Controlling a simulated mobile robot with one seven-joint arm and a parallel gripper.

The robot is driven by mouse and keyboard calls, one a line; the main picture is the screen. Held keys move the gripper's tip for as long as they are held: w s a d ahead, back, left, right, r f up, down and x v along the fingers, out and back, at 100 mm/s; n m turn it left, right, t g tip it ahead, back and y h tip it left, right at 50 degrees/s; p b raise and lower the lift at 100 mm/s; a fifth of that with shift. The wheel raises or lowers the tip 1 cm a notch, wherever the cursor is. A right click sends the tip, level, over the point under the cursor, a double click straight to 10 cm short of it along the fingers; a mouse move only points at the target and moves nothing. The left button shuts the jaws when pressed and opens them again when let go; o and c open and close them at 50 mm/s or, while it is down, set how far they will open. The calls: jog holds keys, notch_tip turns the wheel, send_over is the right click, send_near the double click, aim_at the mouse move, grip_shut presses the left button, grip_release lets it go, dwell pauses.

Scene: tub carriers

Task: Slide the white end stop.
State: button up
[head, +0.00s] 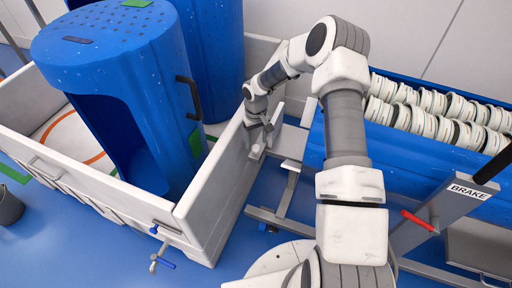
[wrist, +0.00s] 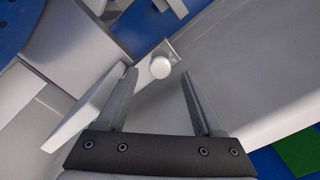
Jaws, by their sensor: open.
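My gripper (head: 261,126) is at the right wall of the white box, in the gap between that wall and the blue trough. In the wrist view my gripper (wrist: 159,80) is open, its two grey fingers apart with nothing gripped. A round white knob (wrist: 160,68) on a small pale plate shows between and just beyond the fingertips; I cannot tell whether they touch it. A white slanted plate (wrist: 100,108) lies beside the left finger. In the head view a small white piece (head: 257,151), apparently the end stop, is just below my gripper, partly hidden by it.
The white box (head: 207,190) holds a tall blue tub (head: 120,75) with a black handle. The blue trough (head: 398,158) at right carries rows of white discs (head: 440,102). A BRAKE post (head: 462,200) with a red lever stands at front right. Grey rails (head: 287,190) cross the gap.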

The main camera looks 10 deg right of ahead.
jog(key=shift+f, duration=1.4)
grip_shut()
dwell(0.4)
